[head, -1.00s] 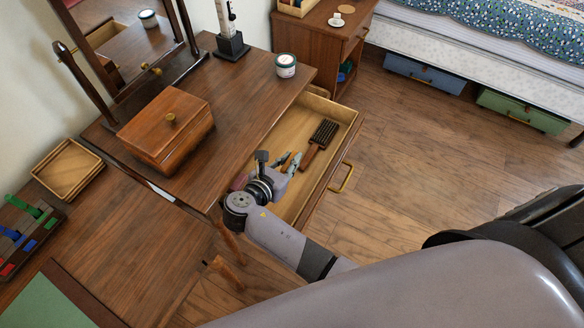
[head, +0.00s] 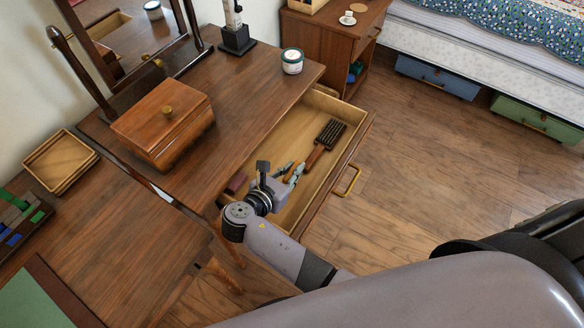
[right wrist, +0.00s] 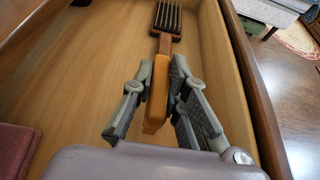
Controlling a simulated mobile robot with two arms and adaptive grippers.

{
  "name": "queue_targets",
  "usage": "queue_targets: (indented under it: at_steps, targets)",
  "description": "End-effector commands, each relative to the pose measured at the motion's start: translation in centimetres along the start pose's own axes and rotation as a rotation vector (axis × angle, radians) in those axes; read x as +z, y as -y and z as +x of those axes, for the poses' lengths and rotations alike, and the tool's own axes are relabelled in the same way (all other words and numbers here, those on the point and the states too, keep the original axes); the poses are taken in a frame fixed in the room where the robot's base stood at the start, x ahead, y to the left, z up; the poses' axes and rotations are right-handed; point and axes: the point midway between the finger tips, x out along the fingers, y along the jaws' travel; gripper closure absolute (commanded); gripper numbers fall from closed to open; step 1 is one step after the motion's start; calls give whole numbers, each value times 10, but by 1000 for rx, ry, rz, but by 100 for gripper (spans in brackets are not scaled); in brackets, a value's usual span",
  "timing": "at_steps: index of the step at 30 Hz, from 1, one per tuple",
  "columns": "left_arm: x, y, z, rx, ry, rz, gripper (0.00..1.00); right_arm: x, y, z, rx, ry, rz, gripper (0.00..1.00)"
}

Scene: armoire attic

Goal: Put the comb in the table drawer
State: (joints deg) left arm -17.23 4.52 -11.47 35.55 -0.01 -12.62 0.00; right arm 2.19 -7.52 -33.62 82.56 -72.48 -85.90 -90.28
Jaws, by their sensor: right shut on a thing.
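The table drawer (head: 277,138) is pulled open under the dark wooden table (head: 243,85). My right gripper (head: 291,171) is low inside the drawer. In the right wrist view my right gripper (right wrist: 157,98) is shut on an orange-brown piece, which I take to be the comb (right wrist: 156,88); it also shows small in the head view (head: 298,170). Whether the comb rests on the drawer floor is unclear. My left gripper is not in view.
The brush (head: 331,133) lies towards the drawer's right end. A dark red item (head: 236,182) lies at the left end. A wooden box (head: 165,123) and a jar (head: 292,61) stand on the tabletop. A brass handle (head: 348,181) sticks out from the drawer front.

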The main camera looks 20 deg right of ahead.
Motion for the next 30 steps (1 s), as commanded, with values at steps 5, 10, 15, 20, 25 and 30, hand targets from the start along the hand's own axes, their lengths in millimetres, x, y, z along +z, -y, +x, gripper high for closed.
queue_targets:
  at_steps: [5,10,15,20,25,30]
  targets:
    - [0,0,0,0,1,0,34,-2,0,1,0,0,1,100]
    - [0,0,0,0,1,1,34,-2,0,1,0,0,1,74]
    - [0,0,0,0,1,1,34,-2,0,1,0,0,1,66]
    - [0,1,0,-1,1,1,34,-2,0,1,0,0,1,66]
    - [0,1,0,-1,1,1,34,0,0,0,0,0,1,66]
    - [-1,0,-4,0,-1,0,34,13,1,-4,-1,0,0,66]
